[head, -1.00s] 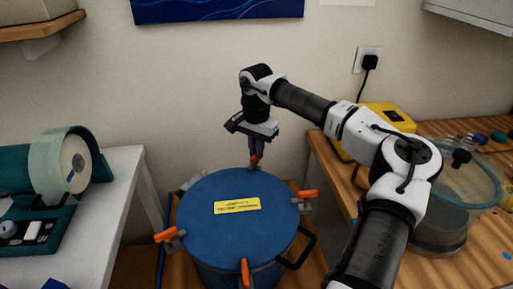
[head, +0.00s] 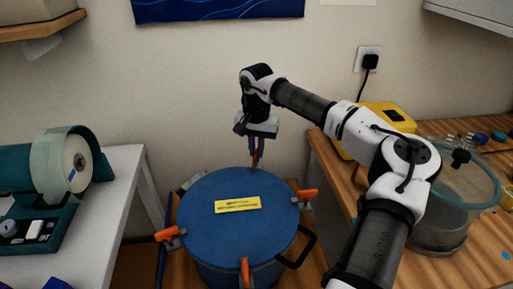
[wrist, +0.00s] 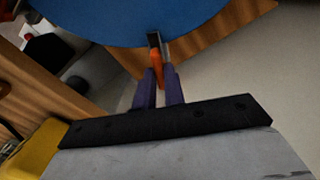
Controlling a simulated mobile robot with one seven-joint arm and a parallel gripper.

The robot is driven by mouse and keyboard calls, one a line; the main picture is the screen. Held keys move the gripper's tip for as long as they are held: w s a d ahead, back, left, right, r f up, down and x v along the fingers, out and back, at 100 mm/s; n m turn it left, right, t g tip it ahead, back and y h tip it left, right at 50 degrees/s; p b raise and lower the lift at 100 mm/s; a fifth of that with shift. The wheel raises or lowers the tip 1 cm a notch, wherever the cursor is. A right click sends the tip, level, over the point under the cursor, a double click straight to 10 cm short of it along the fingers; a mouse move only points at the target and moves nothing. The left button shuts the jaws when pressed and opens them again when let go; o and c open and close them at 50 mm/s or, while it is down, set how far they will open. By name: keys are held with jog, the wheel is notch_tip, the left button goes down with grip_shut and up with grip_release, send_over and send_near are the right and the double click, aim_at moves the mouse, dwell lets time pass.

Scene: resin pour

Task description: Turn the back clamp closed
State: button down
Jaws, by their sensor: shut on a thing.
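A blue round lid (head: 230,222) with a yellow label covers a pot in the middle of the head view. Orange-handled clamps sit around its rim: one at the left (head: 167,234), one at the right (head: 308,194) and one at the front (head: 245,268). The back clamp (head: 257,155) is at the far rim, partly hidden by my fingers. My gripper (head: 256,150) points down over it, shut on its orange handle. In the wrist view the orange handle (wrist: 157,67) lies between the purple fingertips, beside the lid's edge (wrist: 115,30).
A wooden bench at the right holds a yellow case (head: 385,118) and a clear chamber (head: 455,205). A white table (head: 95,225) with a teal machine (head: 65,170) stands at the left. The wall is close behind the back clamp.

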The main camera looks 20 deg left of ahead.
aim_at(256, 152)
jog(key=c, duration=1.5)
grip_release()
jog(key=shift+r, duration=0.1)
notch_tip(256, 152, up, 14)
jog(key=shift+f+b, duration=0.15)
jog(key=shift+b, duration=0.8)
